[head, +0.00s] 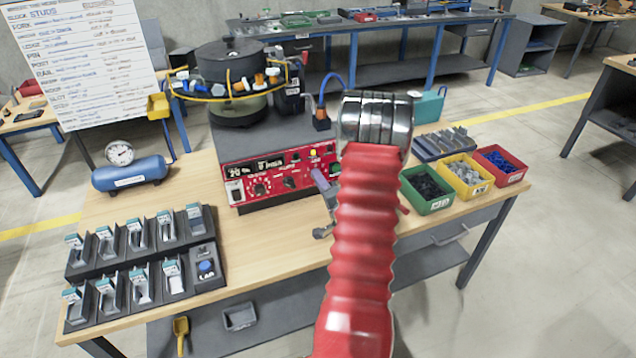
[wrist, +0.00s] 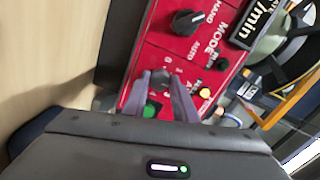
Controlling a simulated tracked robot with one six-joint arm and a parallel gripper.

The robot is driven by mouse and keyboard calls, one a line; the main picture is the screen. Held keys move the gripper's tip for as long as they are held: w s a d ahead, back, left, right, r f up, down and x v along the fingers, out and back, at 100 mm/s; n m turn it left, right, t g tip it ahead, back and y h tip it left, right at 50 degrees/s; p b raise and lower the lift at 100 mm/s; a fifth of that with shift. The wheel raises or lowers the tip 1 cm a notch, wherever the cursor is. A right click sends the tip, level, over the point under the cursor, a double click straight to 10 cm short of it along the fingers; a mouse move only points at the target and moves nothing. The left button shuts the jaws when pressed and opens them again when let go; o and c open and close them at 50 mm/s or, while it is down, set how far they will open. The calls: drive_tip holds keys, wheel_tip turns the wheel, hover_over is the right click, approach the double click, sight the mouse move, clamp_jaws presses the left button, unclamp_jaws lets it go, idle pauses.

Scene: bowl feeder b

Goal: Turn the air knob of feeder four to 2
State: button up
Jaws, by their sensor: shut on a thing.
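The feeder (head: 240,130) stands on the wooden table, with a dark bowl on top and a red control panel (head: 262,178) in front. I cannot read a feeder number. My gripper (head: 325,184) is at the panel's right end, partly hidden behind my arm in the head view. In the wrist view its grey fingers (wrist: 160,80) are shut on a small dark knob (wrist: 160,76) with small digits beside it. The knob's pointer is mostly hidden, so its setting cannot be told.
A black mode knob (wrist: 187,21) and a yellow lamp (wrist: 205,93) are close by on the panel. Green (head: 428,204), yellow (head: 478,192) and red (head: 517,178) bins stand to the right. Part racks (head: 140,240) and a blue air tank (head: 130,174) stand to the left.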

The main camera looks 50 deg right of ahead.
drive_tip(key=shift+w+a+f, duration=0.1)
drive_tip(key=shift+a+f, duration=0.05)
drive_tip(key=o, duration=0.8)
drive_tip(key=shift+o, duration=1.2)
drive_tip(key=v, duration=1.3)
drive_tip(key=shift+s, duration=0.4)
